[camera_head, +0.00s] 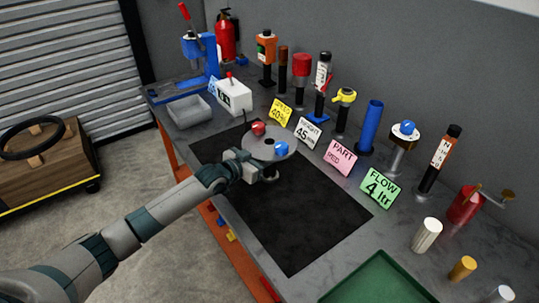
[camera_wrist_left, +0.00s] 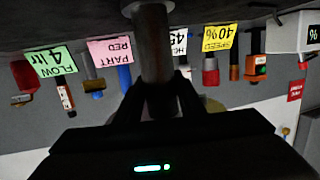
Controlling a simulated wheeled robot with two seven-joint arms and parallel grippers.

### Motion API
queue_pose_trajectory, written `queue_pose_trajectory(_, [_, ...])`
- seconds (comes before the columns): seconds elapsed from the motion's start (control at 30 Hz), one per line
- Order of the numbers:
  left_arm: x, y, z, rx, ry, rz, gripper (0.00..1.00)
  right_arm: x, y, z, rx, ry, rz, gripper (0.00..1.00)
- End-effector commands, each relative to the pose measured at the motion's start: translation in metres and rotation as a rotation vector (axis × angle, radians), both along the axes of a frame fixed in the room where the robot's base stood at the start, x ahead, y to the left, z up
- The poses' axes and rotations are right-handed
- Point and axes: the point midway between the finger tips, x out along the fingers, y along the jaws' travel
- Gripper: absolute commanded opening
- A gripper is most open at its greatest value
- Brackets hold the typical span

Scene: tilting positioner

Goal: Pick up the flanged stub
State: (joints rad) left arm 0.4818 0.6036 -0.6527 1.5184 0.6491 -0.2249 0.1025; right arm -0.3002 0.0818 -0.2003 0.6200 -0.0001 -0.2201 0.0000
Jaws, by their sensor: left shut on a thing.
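In the head view my left gripper (camera_head: 262,172) is over the black mat, just below a round grey disc (camera_head: 262,144). The disc carries a red piece (camera_head: 258,128) and a blue piece (camera_head: 281,148). In the wrist view, which is upside down, my left gripper (camera_wrist_left: 158,92) is shut around a dark cylindrical shaft (camera_wrist_left: 153,45), which I take to be the flanged stub. The shaft widens at its far end at the top of that view. How the shaft joins the disc is hidden by the gripper. My right gripper is not in view.
A row of cards and upright tools stands along the back of the bench. A blue press (camera_head: 196,52) and a grey bin (camera_head: 187,111) are at the far left. A green tray (camera_head: 378,280) is at the front right. The black mat (camera_head: 310,215) is otherwise bare.

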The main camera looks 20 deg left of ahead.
Motion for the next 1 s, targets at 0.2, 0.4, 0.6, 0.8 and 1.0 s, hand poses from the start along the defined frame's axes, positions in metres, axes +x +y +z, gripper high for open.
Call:
queue_pose_trajectory(0.2, [0.001,0.0,0.005,-0.002,-0.007,0.0,0.0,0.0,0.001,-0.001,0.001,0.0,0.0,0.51])
queue_pose_trajectory(0.4, [0.001,0.0,0.015,-0.002,-0.009,0.0,0.0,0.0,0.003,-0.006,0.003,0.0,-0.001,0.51])
queue_pose_trajectory(0.6, [0.001,0.0,0.036,-0.002,-0.011,-0.001,0.0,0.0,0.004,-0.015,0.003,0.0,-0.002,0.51])
queue_pose_trajectory(0.8, [-0.011,-0.021,0.055,-0.005,-0.008,-0.004,0.0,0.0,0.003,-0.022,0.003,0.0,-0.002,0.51])
queue_pose_trajectory(1.0, [-0.029,-0.05,0.076,-0.006,-0.009,-0.004,0.0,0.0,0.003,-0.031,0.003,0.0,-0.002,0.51])
